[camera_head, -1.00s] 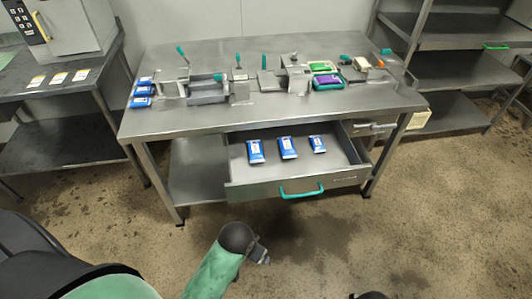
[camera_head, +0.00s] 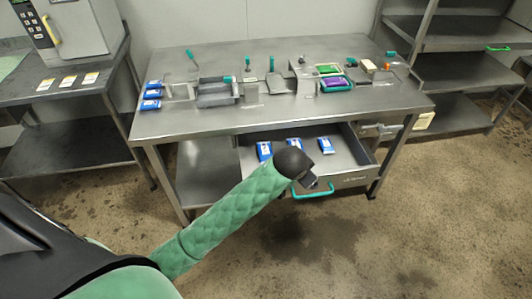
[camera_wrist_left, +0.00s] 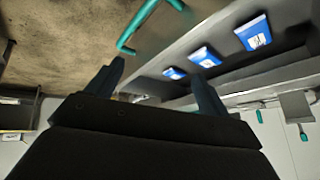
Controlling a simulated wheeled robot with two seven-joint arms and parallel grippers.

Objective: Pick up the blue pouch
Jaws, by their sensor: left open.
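Three blue pouches lie in the open drawer (camera_head: 347,181) under the steel table: a left pouch (camera_head: 264,150), a middle pouch (camera_head: 295,143) partly hidden by my arm, and a right pouch (camera_head: 326,145). Three more blue pouches (camera_head: 151,94) lie at the table's left end. My left gripper (camera_head: 312,184) is in front of the drawer, near its teal handle (camera_head: 313,192). In the left wrist view its fingers (camera_wrist_left: 160,85) are apart and empty, and the drawer's pouches (camera_wrist_left: 205,57) show beyond them. My right gripper is not in view.
The steel table (camera_head: 200,121) carries fixtures, teal-handled tools and green and purple packs (camera_head: 334,83). A steel shelf rack (camera_head: 450,70) stands at right. A side table with a control box (camera_head: 75,35) stands at left. The floor in front is clear.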

